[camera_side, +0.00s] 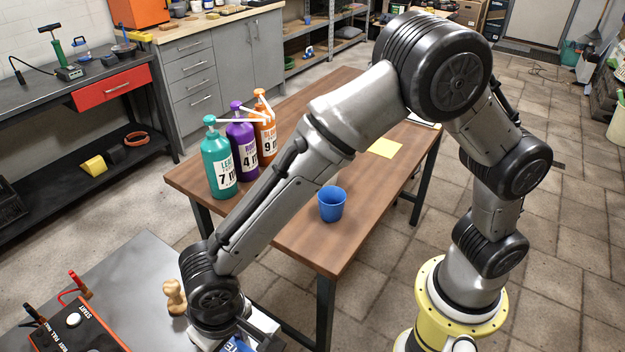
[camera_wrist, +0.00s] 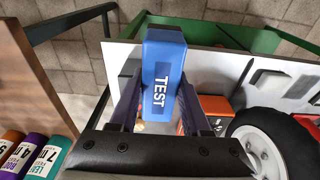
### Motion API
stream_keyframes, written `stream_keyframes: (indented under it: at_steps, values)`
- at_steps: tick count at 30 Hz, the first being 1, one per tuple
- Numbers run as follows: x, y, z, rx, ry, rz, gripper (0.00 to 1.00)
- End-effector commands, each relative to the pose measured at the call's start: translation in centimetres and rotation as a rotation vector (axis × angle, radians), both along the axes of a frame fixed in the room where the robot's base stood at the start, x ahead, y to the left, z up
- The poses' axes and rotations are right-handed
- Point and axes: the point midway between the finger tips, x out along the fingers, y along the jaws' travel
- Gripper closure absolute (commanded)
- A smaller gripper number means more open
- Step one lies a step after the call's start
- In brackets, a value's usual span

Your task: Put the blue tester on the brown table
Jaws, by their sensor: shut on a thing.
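The blue tester (camera_wrist: 163,72), a blue block marked "TEST", is held between the two fingers of my gripper (camera_wrist: 157,92) in the wrist view. In the side view only a small blue part of the tester (camera_side: 237,346) shows at the bottom edge, and my fingers are out of frame. The brown table (camera_side: 312,240) stands in the middle of the side view, behind my forearm. A strip of it also shows at the left of the wrist view (camera_wrist: 18,90). The gripper is off to the side of the brown table, near the grey bench.
Teal (camera_side: 218,165), purple (camera_side: 241,140) and orange (camera_side: 264,133) pump bottles stand at the table's left side. A blue cup (camera_side: 332,204) and a yellow note (camera_side: 385,147) are on it too. A wooden figure (camera_side: 174,296) stands on the grey bench (camera_side: 130,265). The table's front part looks clear.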

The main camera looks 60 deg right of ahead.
Motion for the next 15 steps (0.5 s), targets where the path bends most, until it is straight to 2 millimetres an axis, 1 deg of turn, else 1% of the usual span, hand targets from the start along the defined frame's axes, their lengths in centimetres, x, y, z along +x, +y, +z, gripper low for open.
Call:
stream_keyframes:
  at_steps: [1, 2, 5, 8, 9, 11, 12, 14, 15]
  values:
    - [0.0, -0.2, 0.5, 0.002, -0.002, -0.012, 1.00]
    - [0.3, -0.4, 0.8, 0.003, -0.003, -0.027, 1.00]
    - [2.2, -1.8, 1.3, 0.002, -0.002, -0.093, 1.00]
    - [4.8, -4.2, 2.0, 0.003, -0.003, -0.186, 1.00]
    - [6.0, -5.4, 2.3, 0.003, -0.002, -0.230, 1.00]
    - [7.8, -7.5, 2.7, 0.003, -0.003, -0.299, 1.00]
    - [9.0, -9.0, 3.0, 0.003, -0.002, -0.346, 1.00]
    - [10.6, -11.3, 3.4, 0.003, -0.002, -0.418, 1.00]
    - [11.6, -12.9, 3.6, 0.003, -0.002, -0.464, 1.00]
